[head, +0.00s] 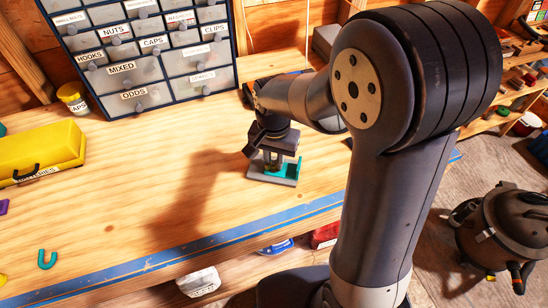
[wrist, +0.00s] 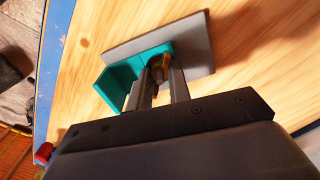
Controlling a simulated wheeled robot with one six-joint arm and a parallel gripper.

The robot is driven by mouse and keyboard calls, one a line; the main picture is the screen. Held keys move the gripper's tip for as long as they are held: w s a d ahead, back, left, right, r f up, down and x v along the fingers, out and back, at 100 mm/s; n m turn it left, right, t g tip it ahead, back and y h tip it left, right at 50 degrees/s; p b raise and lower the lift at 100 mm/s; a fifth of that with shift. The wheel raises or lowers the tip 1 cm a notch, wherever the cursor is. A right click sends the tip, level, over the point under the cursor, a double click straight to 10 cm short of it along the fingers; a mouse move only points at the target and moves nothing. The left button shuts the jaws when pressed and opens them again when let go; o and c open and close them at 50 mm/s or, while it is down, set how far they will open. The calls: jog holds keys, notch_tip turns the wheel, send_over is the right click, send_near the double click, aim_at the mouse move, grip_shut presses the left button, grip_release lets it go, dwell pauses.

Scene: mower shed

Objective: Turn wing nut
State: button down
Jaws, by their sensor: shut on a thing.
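The wing nut (wrist: 159,68) is a small brass-coloured piece, seen between my fingertips in the wrist view. My gripper (wrist: 160,80) is shut on it, with the fingers pointing down at it. Around it is a teal bracket (wrist: 122,82) with an upright side wall, on a flat grey plate (wrist: 195,42). In the head view, my gripper (head: 268,158) reaches down over the grey plate (head: 272,178) and the teal bracket. The wing nut is hidden there by my gripper.
A drawer cabinet (head: 150,55) with labelled drawers stands behind on the bench. A yellow case (head: 40,150) lies at the left, with a yellow-lidded jar (head: 72,97) near it. A teal U-shaped piece (head: 47,259) lies near the blue front edge (head: 190,240). The bench middle is clear.

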aim_at(274, 160)
dwell(0.3)
jog(key=c, duration=1.3)
grip_release()
jog(key=shift+r, duration=0.15)
notch_tip(274, 160, up, 11)
jog(key=shift+f+b, duration=0.2)
jog(key=shift+b, duration=0.15)
